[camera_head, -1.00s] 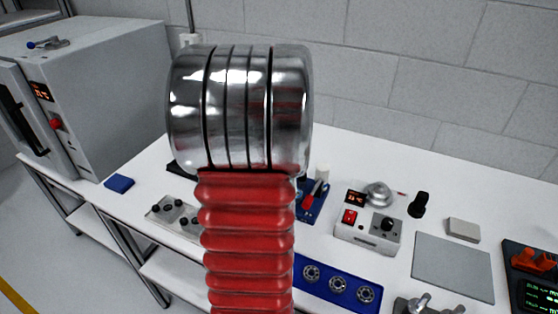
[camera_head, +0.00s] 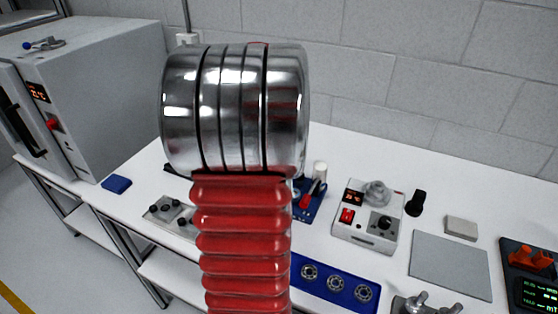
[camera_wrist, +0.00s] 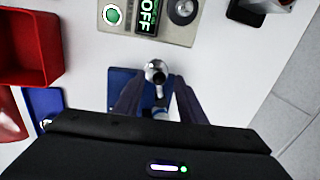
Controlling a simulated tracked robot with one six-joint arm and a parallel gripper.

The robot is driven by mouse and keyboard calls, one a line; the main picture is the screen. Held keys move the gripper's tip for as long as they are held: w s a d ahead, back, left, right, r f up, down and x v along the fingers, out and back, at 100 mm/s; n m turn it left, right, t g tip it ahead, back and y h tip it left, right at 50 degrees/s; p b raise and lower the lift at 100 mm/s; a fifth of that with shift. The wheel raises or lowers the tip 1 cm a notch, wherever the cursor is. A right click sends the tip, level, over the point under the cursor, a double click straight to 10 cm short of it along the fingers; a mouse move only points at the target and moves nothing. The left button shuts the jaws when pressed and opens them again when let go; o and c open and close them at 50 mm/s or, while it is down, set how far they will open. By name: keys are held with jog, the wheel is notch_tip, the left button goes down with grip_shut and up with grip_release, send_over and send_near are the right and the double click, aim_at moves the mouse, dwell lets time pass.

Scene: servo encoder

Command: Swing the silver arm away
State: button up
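In the wrist view a silver piece with a rounded end (camera_wrist: 155,74), which looks like the silver arm, stands over a blue base (camera_wrist: 121,88). My gripper (camera_wrist: 158,88) has its two dark fingers apart, one on each side of this piece. I cannot tell whether either finger touches it. A white piece shows low between the fingers. In the head view the blue base (camera_head: 318,212) carries a red part (camera_head: 305,201) and is partly hidden by my arm. My gripper is hidden there.
A control box (camera_head: 366,218) with a red switch and knob stands right of the base. A blue tray (camera_head: 318,293) with bearings lies in front.

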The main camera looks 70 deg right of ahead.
notch_tip(320, 180, up, 13)
jog(key=a, duration=0.2)
jog(key=shift+a, duration=0.25)
jog(key=shift+w+f, duration=0.1)
jog(key=shift+f, duration=0.05)
dwell(0.5)
